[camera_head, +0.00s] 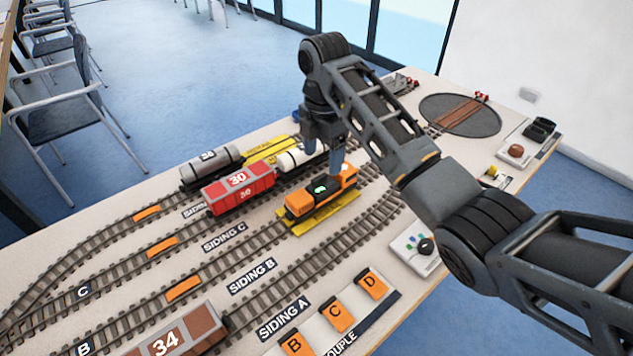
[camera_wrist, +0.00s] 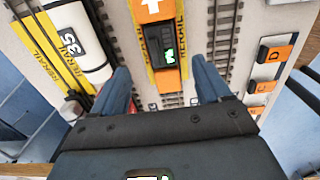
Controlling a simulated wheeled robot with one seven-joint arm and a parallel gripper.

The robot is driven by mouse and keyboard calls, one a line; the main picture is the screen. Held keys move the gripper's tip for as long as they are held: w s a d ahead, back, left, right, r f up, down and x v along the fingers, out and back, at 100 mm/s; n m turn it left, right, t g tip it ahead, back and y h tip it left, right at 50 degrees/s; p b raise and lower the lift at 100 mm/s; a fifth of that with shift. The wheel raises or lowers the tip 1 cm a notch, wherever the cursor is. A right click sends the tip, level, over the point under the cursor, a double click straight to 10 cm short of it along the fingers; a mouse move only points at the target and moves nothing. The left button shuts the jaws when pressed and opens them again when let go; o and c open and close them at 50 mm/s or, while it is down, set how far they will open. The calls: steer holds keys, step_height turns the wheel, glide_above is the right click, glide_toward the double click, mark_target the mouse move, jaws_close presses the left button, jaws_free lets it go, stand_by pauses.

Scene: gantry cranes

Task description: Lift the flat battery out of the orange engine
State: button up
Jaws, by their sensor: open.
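The orange engine (camera_head: 341,190) stands on a yellow rerail strip on the siding track; it also shows in the wrist view (camera_wrist: 167,82), top centre, with a white cross on its orange top. The dark battery (camera_head: 321,188) sits in the engine's top, with a green mark; in the wrist view the battery (camera_wrist: 171,50) is a black block in the engine. My gripper (camera_head: 330,160) is above the engine and partly hides its far end. In the wrist view my gripper (camera_wrist: 160,68) is open, its fingers on either side of the engine, with nothing between them touching.
A red wagon (camera_head: 239,189) and a white tank wagon (camera_head: 298,159) stand on the track behind. A brown wagon (camera_head: 180,335) is at the front. A panel with orange B, C, D buttons (camera_head: 337,315) and a knob box (camera_head: 416,249) lie nearer. A turntable (camera_head: 460,114) is at the far right.

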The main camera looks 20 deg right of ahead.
mark_target(321, 185)
steer(key=f, duration=0.4)
steer(key=f+p, duration=0.1)
steer(key=f, duration=0.1)
steer(key=shift+s+a+f, duration=0.2)
steer(key=shift+s+a, duration=0.05)
steer(key=shift+c, duration=0.4)
steer(key=c, duration=1.2)
steer(key=shift+r, duration=0.1)
